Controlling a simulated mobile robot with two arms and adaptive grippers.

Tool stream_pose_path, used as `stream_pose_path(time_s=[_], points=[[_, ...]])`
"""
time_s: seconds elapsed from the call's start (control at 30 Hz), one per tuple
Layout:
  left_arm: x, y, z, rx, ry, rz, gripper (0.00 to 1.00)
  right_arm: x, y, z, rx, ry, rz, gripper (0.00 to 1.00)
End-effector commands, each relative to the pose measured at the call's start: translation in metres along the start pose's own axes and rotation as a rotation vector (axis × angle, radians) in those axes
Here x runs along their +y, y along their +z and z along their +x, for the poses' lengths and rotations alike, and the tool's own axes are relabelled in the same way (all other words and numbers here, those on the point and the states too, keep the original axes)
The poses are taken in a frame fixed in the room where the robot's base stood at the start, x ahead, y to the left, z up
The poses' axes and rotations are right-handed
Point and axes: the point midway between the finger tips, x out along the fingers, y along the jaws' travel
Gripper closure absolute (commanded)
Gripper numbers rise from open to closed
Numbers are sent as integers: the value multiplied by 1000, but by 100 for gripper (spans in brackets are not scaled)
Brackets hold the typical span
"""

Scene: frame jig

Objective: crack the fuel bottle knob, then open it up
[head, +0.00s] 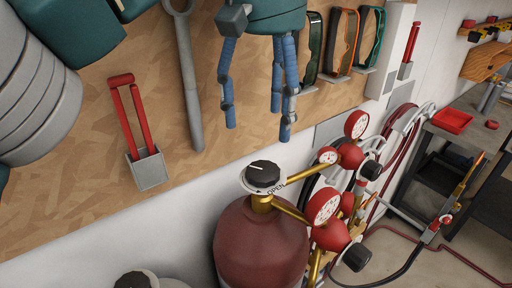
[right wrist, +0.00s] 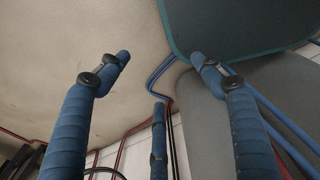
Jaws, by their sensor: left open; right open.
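The fuel bottle (head: 258,245) is a dark red cylinder at the bottom middle of the head view. Its black round knob (head: 263,175) sits on top of a brass valve, with a white mark on its top and a white ring lettered OPEN beneath it. My left gripper (head: 257,120) hangs above the knob, apart from it, with its blue fingers spread and empty. My right gripper (right wrist: 160,60) shows only in the right wrist view, its blue fingers spread with nothing between them. The knob is not visible in that view.
Red gauges (head: 324,206) and brass fittings crowd the bottle's right side. A second black knob (head: 132,280) shows at the bottom left. A wooden tool board (head: 80,170) stands behind, with a wrench (head: 187,80) and a red-handled tool (head: 130,105). A bench (head: 485,130) is at right.

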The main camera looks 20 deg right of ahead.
Motion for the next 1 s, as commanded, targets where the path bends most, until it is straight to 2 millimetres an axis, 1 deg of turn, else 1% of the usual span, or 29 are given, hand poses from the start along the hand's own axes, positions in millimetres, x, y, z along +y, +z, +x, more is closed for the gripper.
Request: stream_pose_path(time_s=[0.03, 0.13, 0.3, 0.5, 0.6, 0.7, 1.0], points=[[-1, 0, 7, -1, -2, 1, 33, -2, 6, 3, -7, -2, 0, 33], [-1, 0, 23, -3, 0, 1, 33, -2, 9, 8, -11, -3, -1, 33], [-1, 1, 55, -5, 1, 2, 33, -4, 8, 12, -8, -5, -2, 33], [0, 0, 86, -4, 3, -1, 33, -7, 3, 9, 0, -8, -1, 33], [0, 0, 97, -3, 2, -1, 33, -8, -3, 8, 8, -8, -1, 33], [0, 0, 103, -3, 4, -2, 33, -7, -7, 8, 14, -8, -1, 33], [1, 0, 105, -3, 4, -3, 33, -7, -5, 8, 11, -7, -1, 33]])
